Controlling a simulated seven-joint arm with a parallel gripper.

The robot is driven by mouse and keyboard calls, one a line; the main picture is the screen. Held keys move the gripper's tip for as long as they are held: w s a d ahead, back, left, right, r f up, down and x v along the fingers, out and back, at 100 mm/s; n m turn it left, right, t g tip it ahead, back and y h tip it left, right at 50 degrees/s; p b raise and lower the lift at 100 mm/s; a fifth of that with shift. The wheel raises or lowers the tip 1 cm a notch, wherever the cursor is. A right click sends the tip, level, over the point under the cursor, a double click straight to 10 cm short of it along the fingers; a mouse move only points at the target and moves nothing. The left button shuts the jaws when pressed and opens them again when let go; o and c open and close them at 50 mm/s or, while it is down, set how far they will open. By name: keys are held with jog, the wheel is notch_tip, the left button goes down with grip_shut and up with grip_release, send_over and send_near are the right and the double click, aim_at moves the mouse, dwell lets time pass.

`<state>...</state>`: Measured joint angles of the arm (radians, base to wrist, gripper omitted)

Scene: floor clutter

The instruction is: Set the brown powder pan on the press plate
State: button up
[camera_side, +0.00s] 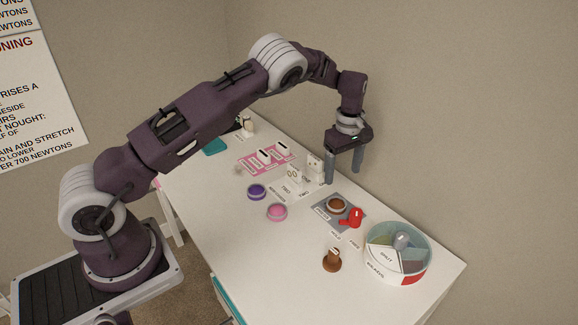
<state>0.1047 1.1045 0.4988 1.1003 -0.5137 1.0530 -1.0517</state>
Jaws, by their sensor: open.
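A red lever-like piece (352,217) lies at the plate's right side, close to the pan. My gripper (343,176) is open and empty, pointing down above and just behind the plate. Its fingers are spread apart and do not appear to touch the brown pan.
A purple pan (257,192) and a pink pan (277,212) stand left of the plate. White labelled blocks (293,173) stand behind. A brown stamp-like piece (332,260) is in front. A round divided container (398,254) is at the right. The front left tabletop is clear.

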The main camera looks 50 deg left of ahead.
jog(key=s+d+r+m+t+h, duration=0.1)
jog(key=s+r+m, duration=0.15)
jog(key=r, duration=0.55)
jog(key=s+d+r+m+t, duration=0.1)
jog(key=s+r, duration=0.3)
jog(key=r, duration=0.4)
jog(key=s+d+r+m+t, duration=0.15)
jog(key=s+r+m, duration=0.35)
jog(key=s+r, duration=0.6)
jog(key=s+d+f+m+t+y, duration=0.1)
jog(key=s+m, duration=0.7)
jog(key=s, duration=1.3)
jog(key=shift+s+d+f+t, duration=0.4)
jog(key=shift+d+f+t, duration=0.15)
jog(key=shift+d+f, duration=0.2)
